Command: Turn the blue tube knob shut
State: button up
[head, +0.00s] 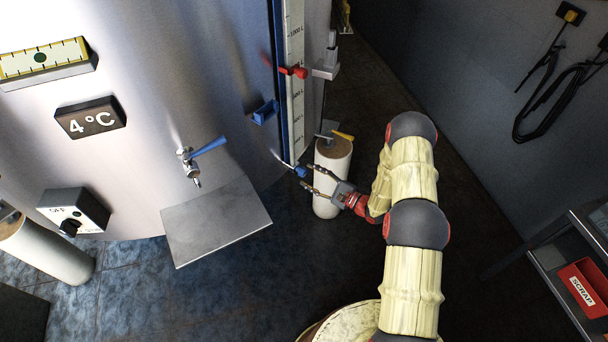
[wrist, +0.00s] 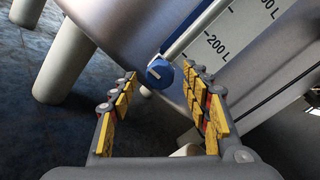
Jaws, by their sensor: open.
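The blue tube knob (head: 301,171) sits at the foot of the level tube (head: 284,120) on the tank's right side. In the wrist view the knob (wrist: 159,73) is a round blue piece at the end of the blue tube rail, beside the white litre scale (wrist: 218,45). My gripper (head: 313,177) is open and points left at the knob. In the wrist view the knob lies between the fingertips of my gripper (wrist: 160,82), apparently just beyond them. I cannot tell whether either finger touches it.
A valve with a blue lever (head: 208,147) is above a metal plate (head: 217,222) at left. A red marker (head: 292,71) sits higher on the scale.

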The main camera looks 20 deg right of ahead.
aim_at(306, 174)
jog(key=shift+b+x, duration=0.35)
jog(key=shift+x, duration=1.3)
jog(key=shift+c, duration=0.5)
jog(key=c, duration=1.1)
